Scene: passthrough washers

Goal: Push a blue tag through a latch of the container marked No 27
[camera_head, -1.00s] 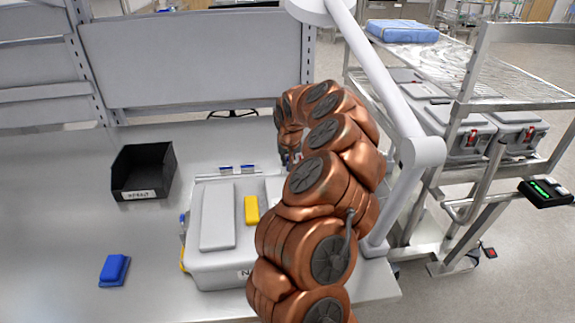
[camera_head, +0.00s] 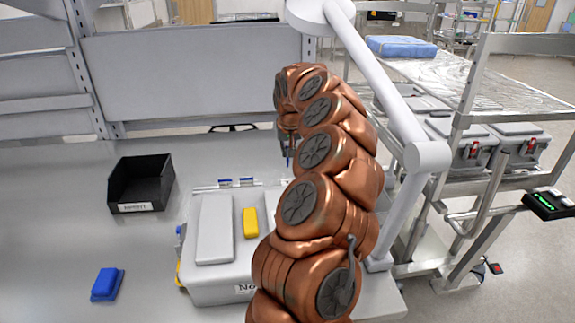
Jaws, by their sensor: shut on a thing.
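The grey container (camera_head: 215,282) stands on the bench with its lid on. Its front label starts with "No"; my arm covers the rest, so the number cannot be read. My gripper (camera_head: 288,148) is beyond the container's back right, partly hidden by my arm. It is shut on a thin blue tag (camera_head: 288,161), which points down and is held above the bench. Two small blue pieces (camera_head: 225,182) show along the container's back edge. The container's right side and any latch there are hidden by my arm.
A black open bin (camera_head: 140,186) stands left of the container. A blue block (camera_head: 106,285) lies at the front left. A yellow block (camera_head: 250,223) lies on the lid. A white post arm (camera_head: 385,85) stands close to the right of my arm.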

